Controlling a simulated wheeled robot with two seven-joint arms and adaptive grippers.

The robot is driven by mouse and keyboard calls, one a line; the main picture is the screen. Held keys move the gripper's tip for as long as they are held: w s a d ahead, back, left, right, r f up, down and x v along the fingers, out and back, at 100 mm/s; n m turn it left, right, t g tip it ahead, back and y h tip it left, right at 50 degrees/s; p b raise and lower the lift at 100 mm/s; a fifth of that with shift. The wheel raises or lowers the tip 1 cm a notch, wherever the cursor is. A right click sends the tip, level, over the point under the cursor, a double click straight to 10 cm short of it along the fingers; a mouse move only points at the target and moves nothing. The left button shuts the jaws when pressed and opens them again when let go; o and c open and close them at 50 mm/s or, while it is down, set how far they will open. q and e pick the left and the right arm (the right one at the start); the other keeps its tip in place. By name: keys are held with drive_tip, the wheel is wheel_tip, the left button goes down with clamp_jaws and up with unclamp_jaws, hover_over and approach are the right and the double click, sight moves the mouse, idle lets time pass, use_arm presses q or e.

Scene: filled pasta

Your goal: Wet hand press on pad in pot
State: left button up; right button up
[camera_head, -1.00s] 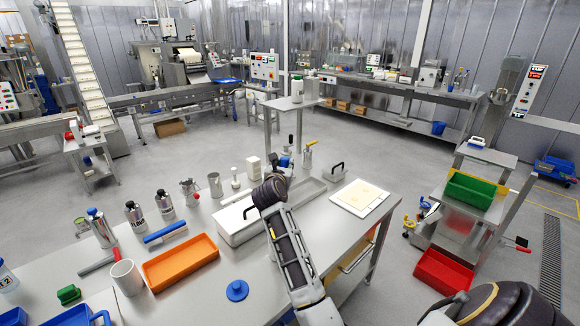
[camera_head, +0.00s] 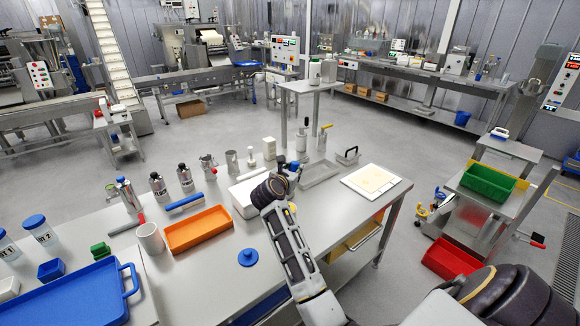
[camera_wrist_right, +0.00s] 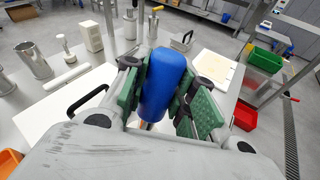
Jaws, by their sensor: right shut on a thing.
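My right gripper (camera_wrist_right: 158,92) is shut on an upright blue cylindrical handle (camera_wrist_right: 166,80) in the right wrist view, with a green-lined finger on each side. I take this for the hand press; its lower part is hidden behind the gripper. In the head view the right gripper (camera_head: 290,170) is mostly hidden behind my own dark wrist, over the back part of the table (camera_head: 240,293). An open metal cup (camera_head: 232,162) stands to its left; it also shows in the wrist view (camera_wrist_right: 33,60). I cannot tell which vessel is the pot, and no pad shows. My left gripper is out of view.
A grey tray (camera_head: 320,174) and a white board with a pale sheet (camera_head: 351,182) lie to the right. Bare tabletop shows around the lid.

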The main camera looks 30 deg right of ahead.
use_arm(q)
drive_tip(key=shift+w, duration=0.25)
use_arm(e)
drive_tip(key=shift+f, duration=0.1)
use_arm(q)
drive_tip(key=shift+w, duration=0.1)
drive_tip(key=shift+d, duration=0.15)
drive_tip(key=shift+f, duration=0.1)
use_arm(e)
drive_tip(key=shift+f, duration=0.1)
drive_tip(key=shift+f+b, duration=0.8)
drive_tip(key=shift+f, duration=0.15)
wheel_tip(320, 180, down, 2)
drive_tip(key=shift+f+b, duration=0.2)
drive_tip(key=shift+b, duration=0.55)
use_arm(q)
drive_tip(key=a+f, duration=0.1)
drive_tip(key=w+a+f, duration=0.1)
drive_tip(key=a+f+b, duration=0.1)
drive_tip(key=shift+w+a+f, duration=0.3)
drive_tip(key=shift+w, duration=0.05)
use_arm(e)
drive_tip(key=shift+f, duration=0.7)
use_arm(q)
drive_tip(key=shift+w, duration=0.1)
